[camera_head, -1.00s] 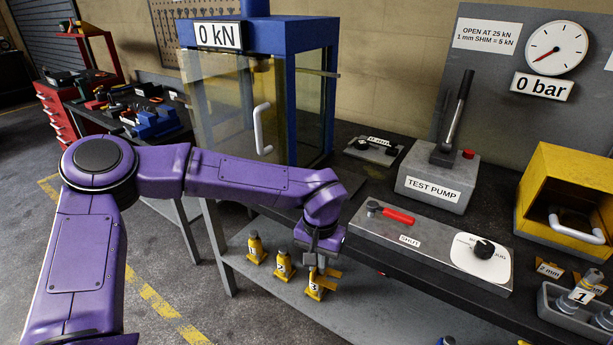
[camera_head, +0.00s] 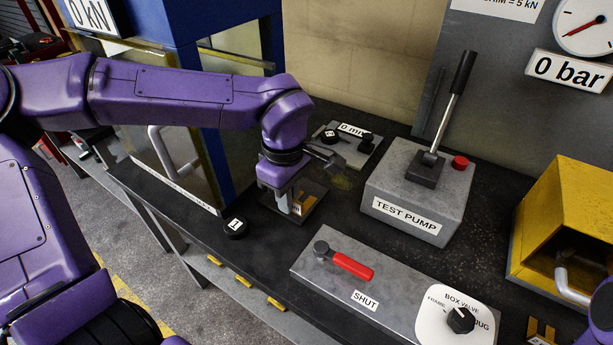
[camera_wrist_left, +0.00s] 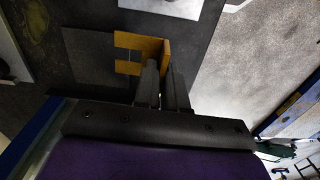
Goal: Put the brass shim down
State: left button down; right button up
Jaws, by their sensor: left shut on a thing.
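The brass shim (camera_head: 310,202) is a small slotted, fork-shaped plate. My left gripper (camera_head: 292,208) is shut on it and points down over a dark square pad (camera_head: 276,207) on the bench. In the left wrist view the shim (camera_wrist_left: 150,48) sticks out past the fingertips (camera_wrist_left: 166,82), its slot facing left. I cannot tell whether the shim touches the pad. My right gripper is not in view.
Behind is a grey plate with a "0 mm" label (camera_head: 355,130). The test pump (camera_head: 415,200) and the valve panel (camera_head: 345,285) stand to the right. The dark bench top (camera_head: 250,265) in front is clear.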

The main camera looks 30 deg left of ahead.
pick_arm(q)
jog(key=w+a+f+p, duration=0.1)
jog(key=w+a+f, duration=0.1)
jog(key=w+f, duration=0.1)
jog(key=w+a+f+p, duration=0.2)
jog(key=w+a, duration=0.1)
jog(key=w+a+f+p, duration=0.1)
jog(key=w+a+f, duration=0.2)
jog(key=shift+w+f, duration=0.35)
jog(key=shift+w, duration=0.05)
jog(key=f+p, duration=0.2)
jog(key=f, duration=0.1)
jog(key=shift+a+f, duration=0.2)
jog(key=shift+f, duration=0.1)
jog(key=shift+w+f, duration=0.15)
jog(key=shift+f, duration=0.1)
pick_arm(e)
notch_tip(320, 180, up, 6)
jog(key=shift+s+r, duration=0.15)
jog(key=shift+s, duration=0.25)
pick_arm(q)
jog(key=c, duration=1.2)
grip_release()
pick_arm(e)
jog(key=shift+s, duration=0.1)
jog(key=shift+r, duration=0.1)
